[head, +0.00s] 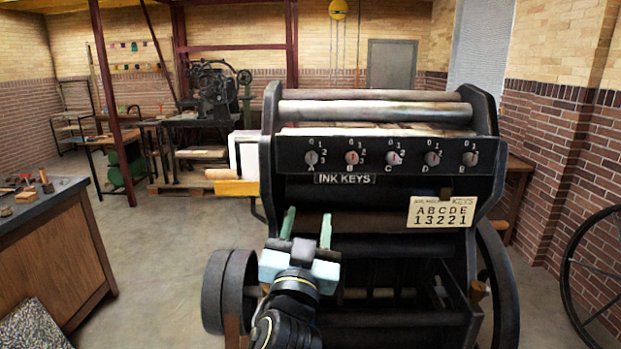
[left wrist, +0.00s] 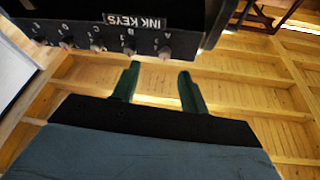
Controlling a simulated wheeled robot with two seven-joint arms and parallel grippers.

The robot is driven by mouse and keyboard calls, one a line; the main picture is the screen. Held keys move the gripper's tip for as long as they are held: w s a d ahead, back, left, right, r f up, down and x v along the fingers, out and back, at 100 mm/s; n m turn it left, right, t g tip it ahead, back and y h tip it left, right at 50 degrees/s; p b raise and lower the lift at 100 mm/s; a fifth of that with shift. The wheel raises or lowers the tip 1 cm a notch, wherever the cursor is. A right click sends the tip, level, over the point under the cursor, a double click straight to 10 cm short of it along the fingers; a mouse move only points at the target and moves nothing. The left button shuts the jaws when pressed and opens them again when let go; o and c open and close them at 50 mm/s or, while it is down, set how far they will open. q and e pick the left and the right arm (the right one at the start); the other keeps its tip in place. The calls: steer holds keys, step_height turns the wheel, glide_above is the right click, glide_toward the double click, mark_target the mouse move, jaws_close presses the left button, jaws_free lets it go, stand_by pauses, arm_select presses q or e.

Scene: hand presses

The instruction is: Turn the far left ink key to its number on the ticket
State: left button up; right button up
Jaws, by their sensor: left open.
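The far left ink key, key A (head: 311,158), is a small grey knob on the black press's front panel, with 0, 1, 2 and 3 around it. Its pointer is too small to read surely. In the left wrist view, key A (left wrist: 164,51) shows beyond the fingertips, at the end of the row. The ticket (head: 441,212) reads A 1, B 3, C 2, D 2, E 1. My left gripper (head: 307,226) is open and empty, its green fingers pointing up below the panel. It also shows in the left wrist view (left wrist: 160,74), apart from the key.
Keys B (head: 352,158), C (head: 394,158), D (head: 432,158) and E (head: 470,159) sit right of key A. The INK KEYS label (head: 345,179) is just below the row. A workbench (head: 50,250) with tools stands left, with open floor between.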

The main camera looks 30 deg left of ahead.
mark_target(311, 161)
arm_select(q)
steer(key=shift+n+y, duration=0.3)
steer(key=shift+y, duration=0.1)
steer(key=p+x, duration=0.1)
steer(key=x, duration=0.3)
steer(key=r+p+x, duration=0.1)
steer(key=x, duration=0.3)
steer(key=s+r+p+x, duration=0.1)
steer(key=p+x, duration=0.1)
steer(key=x, duration=0.2)
steer(key=shift+w+a+r, duration=0.15)
steer(key=shift+a, duration=0.15)
steer(key=shift+w+a+r, duration=0.1)
steer(key=shift+w+a, duration=0.1)
steer(key=shift+w, duration=0.2)
jaws_close()
steer(key=shift+p, duration=0.3)
